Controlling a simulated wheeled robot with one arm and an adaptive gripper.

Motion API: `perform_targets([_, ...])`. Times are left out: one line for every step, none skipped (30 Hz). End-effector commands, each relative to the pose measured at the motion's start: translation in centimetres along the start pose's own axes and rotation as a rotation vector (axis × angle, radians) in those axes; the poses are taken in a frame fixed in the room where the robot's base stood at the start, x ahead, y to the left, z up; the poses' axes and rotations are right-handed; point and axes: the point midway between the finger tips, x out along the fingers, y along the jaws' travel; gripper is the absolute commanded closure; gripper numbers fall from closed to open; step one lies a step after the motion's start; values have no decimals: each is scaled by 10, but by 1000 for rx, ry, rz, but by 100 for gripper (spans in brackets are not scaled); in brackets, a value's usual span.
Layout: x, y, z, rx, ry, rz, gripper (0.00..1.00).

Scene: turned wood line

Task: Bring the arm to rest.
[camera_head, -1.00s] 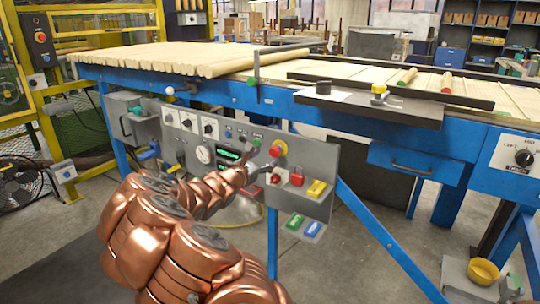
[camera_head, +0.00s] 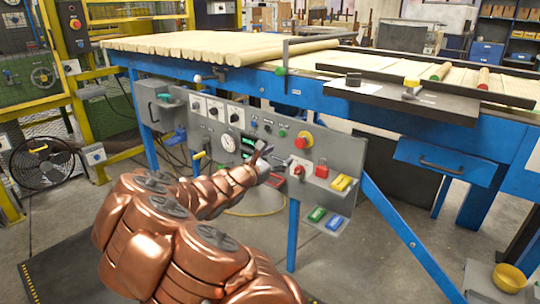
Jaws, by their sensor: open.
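My copper-coloured arm reaches up from the bottom of the view toward the grey control panel (camera_head: 203,132). My gripper (camera_head: 266,156) is small in the view, open, in front of the panel's middle, left of the red padlock-like item (camera_head: 321,170) and below the round pressure gauge's right side. I see nothing between its fingers. Whether the fingertips touch the panel I cannot tell.
The panel hangs under a blue conveyor frame (camera_head: 270,85) carrying pale wood rods (camera_head: 190,45). A red emergency button (camera_head: 304,140) sits on the panel's right.

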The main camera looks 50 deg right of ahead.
Motion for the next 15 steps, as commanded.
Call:
perform_targets([0,0,0,0,0,0,33])
perform_targets([0,0,0,0,0,0,33])
perform_targets([0,0,0,0,0,0,33])
perform_targets([0,0,0,0,0,0,33])
perform_targets([0,0,0,0,0,0,33])
perform_targets([0,0,0,0,0,0,33])
perform_targets([0,0,0,0,0,0,33])
perform_targets([0,0,0,0,0,0,33])
perform_targets([0,0,1,2,0,-1,33])
perform_targets([-1,0,4,8,-1,-3,33])
perform_targets([-2,-1,8,17,-1,-7,33])
perform_targets([-4,-2,16,37,-3,-16,33])
perform_targets([-6,-3,25,59,-5,-27,33])
perform_targets([-8,-5,35,87,-6,-40,33])
perform_targets([-13,-9,51,134,-7,-63,33])
